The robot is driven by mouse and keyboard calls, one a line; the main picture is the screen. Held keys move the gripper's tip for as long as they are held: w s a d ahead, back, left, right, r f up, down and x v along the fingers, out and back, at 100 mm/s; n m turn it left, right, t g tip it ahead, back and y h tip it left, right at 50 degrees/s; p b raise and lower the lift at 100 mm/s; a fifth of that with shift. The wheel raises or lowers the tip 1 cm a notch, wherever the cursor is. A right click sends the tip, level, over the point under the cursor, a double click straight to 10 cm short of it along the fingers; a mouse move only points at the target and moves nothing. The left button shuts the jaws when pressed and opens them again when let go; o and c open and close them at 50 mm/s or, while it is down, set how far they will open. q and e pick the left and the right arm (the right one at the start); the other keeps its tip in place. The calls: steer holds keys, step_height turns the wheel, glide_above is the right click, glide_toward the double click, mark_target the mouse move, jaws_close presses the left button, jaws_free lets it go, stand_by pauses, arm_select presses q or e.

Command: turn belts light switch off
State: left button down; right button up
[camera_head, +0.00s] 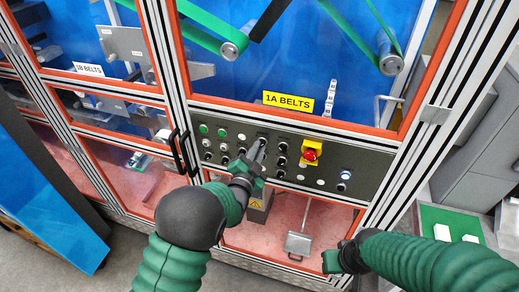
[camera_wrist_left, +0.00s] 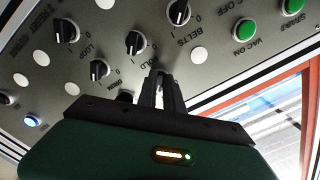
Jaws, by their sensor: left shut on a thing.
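The grey control panel (camera_head: 225,150) carries rows of black rotary switch knobs, green buttons and a red emergency stop on yellow (camera_head: 311,153). My left gripper (camera_head: 258,150) reaches up to the panel's middle. In the left wrist view its narrow fingers (camera_wrist_left: 160,80) are shut at the panel face on what seems to be a knob, which they mostly hide. A knob (camera_wrist_left: 180,12) near the label BELTS stands clear of the fingers, as does a knob (camera_wrist_left: 134,43) near HOLD. I cannot tell which label belongs to the gripped knob. My right gripper (camera_head: 343,258) hangs low at the right.
Green VAC buttons (camera_wrist_left: 245,28) sit right of the fingers in the wrist view. A yellow 1A BELTS sign (camera_head: 288,101) is above the panel. Black door handles (camera_head: 184,152) stand close left of my left gripper. A scoop-like tool (camera_head: 299,242) shows below the panel.

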arm_select(q)
steer(key=shift+r+n+b, duration=0.2)
steer(key=shift+n+b, duration=2.75)
steer(key=shift+b, duration=0.4)
steer(key=shift+r+n+b, duration=0.15)
steer(key=shift+n+b, duration=2.85)
steer(key=shift+b, duration=0.3)
steer(key=shift+r+n+b, duration=0.2)
steer(key=shift+n+b, duration=2.75)
steer(key=shift+b, duration=0.4)
arm_select(e)
steer(key=s+x, duration=0.2)
steer(key=x, duration=0.7)
steer(key=s+f+x, duration=0.1)
steer(key=s+x, duration=0.1)
steer(key=x, duration=0.8)
steer(key=shift+s, duration=0.2)
steer(key=shift+f, duration=0.25)
arm_select(q)
steer(key=c, duration=1.5)
jaws_free()
steer(key=shift+f, duration=0.1)
steer(key=shift+w+f, duration=0.1)
steer(key=shift+f, duration=0.15)
arm_select(e)
steer(key=shift+w+a, duration=0.1)
